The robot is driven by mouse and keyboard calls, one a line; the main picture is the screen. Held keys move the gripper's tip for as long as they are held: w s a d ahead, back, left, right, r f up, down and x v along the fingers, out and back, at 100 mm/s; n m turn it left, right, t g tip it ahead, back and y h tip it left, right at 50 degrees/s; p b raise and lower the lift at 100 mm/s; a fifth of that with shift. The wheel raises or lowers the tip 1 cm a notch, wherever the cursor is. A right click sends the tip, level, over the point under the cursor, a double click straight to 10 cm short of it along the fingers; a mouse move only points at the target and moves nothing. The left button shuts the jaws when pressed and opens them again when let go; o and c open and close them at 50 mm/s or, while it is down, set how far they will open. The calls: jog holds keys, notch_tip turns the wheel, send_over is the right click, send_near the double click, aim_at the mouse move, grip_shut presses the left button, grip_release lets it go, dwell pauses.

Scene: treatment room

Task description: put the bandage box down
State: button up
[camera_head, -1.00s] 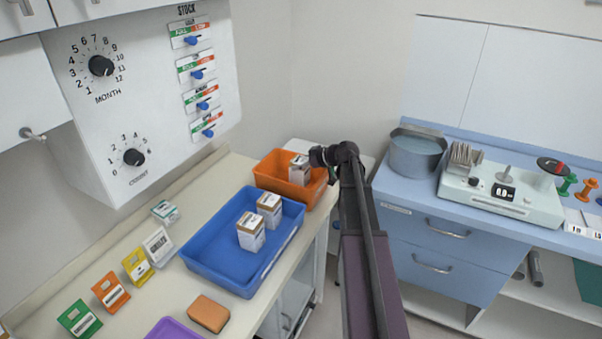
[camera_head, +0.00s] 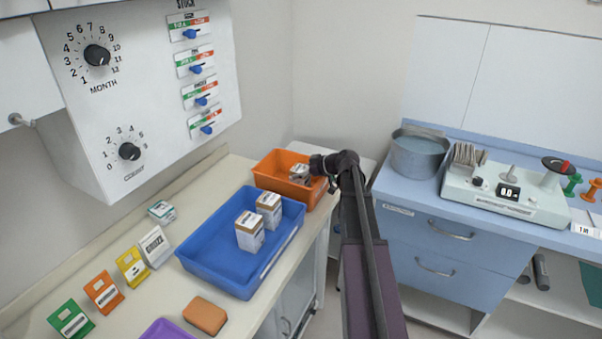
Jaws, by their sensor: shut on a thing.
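The bandage box (camera_head: 298,171), small and white with a brownish top, is at the orange bin (camera_head: 268,179) at the back of the left counter. My gripper (camera_head: 308,180) is at the right side of the box and shut on it. The box is low, partly below the bin's rim, and looks tilted. Its lower part is hidden, so I cannot tell whether it touches the bin's floor.
A blue tray (camera_head: 218,266) with two similar boxes (camera_head: 250,231) stands in front of the orange bin. Coloured cards, a sponge (camera_head: 205,316) and a purple tray (camera_head: 166,331) lie nearer. A metal pot (camera_head: 418,156) stands on the blue cabinet at right.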

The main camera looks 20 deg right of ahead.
jog(key=shift+f, duration=0.2)
jog(key=o, duration=1)
jog(key=shift+r, duration=0.1)
jog(key=shift+o, duration=0.2)
jog(key=shift+r, duration=0.15)
jog(key=shift+s+d+r, duration=0.15)
jog(key=shift+s+r, duration=0.05)
jog(key=p+v, duration=0.5)
jog(key=v, duration=0.6)
jog(key=shift+s+p, duration=0.2)
jog(key=shift+p, duration=0.2)
jog(key=shift+d, duration=0.1)
